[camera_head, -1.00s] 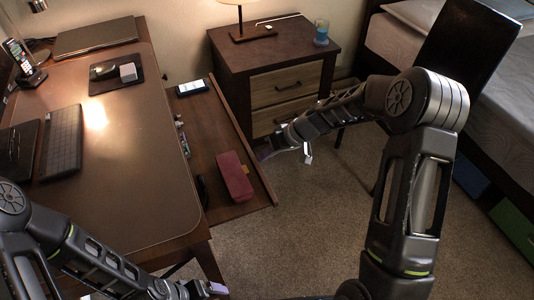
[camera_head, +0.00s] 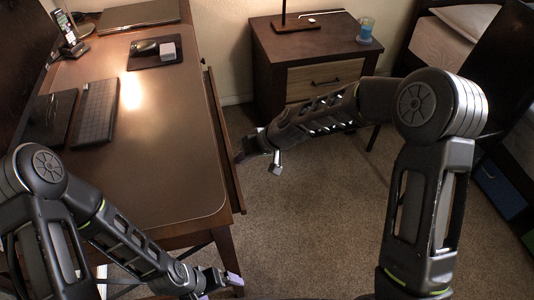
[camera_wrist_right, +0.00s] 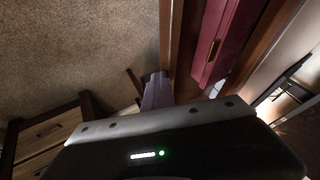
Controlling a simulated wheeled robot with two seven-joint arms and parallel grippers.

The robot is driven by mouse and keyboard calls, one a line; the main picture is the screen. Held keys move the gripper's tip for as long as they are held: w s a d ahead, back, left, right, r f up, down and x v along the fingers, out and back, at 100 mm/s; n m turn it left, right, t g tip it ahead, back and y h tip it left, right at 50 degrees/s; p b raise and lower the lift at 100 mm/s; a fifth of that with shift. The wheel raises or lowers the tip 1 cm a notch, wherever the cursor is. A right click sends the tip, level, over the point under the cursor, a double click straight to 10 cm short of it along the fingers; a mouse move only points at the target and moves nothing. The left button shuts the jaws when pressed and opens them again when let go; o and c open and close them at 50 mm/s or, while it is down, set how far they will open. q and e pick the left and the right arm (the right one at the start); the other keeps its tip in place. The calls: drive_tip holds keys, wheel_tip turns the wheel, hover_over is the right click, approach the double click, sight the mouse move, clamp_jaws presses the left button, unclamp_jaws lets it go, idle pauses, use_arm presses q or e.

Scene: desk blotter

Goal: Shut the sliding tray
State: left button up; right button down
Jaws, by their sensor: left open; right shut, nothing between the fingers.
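The sliding tray (camera_head: 228,160) shows in the head view as a narrow dark strip along the desk's right edge. Most of it is hidden under the desktop. In the right wrist view its brown front board (camera_wrist_right: 184,55) runs beside a maroon case (camera_wrist_right: 224,38) lying inside. My right gripper (camera_head: 243,153) is shut and empty at the outer side of the front board. Its purple fingers (camera_wrist_right: 157,92) are close against the board in the wrist view; contact is not certain. My left gripper (camera_head: 220,287) is open and empty, low by the desk's near right corner.
The desk (camera_head: 165,150) holds a keyboard (camera_head: 96,112), a mouse pad (camera_head: 155,54), a phone (camera_head: 72,42) and a closed laptop (camera_head: 138,16). A nightstand (camera_head: 318,58) with a blue candle glass (camera_head: 365,31) stands behind. The carpet right of the desk is clear.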

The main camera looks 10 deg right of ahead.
sight(224, 168)
drive_tip(key=a, duration=0.5)
drive_tip(key=shift+s+a, duration=0.2)
drive_tip(key=shift+a, duration=0.15)
use_arm(q)
drive_tip(key=shift+r, duration=0.2)
use_arm(e)
drive_tip(key=shift+a, duration=0.3)
use_arm(q)
drive_tip(key=shift+d, duration=0.1)
use_arm(e)
drive_tip(key=shift+s+a+r, duration=0.1)
use_arm(q)
drive_tip(key=shift+f, duration=0.1)
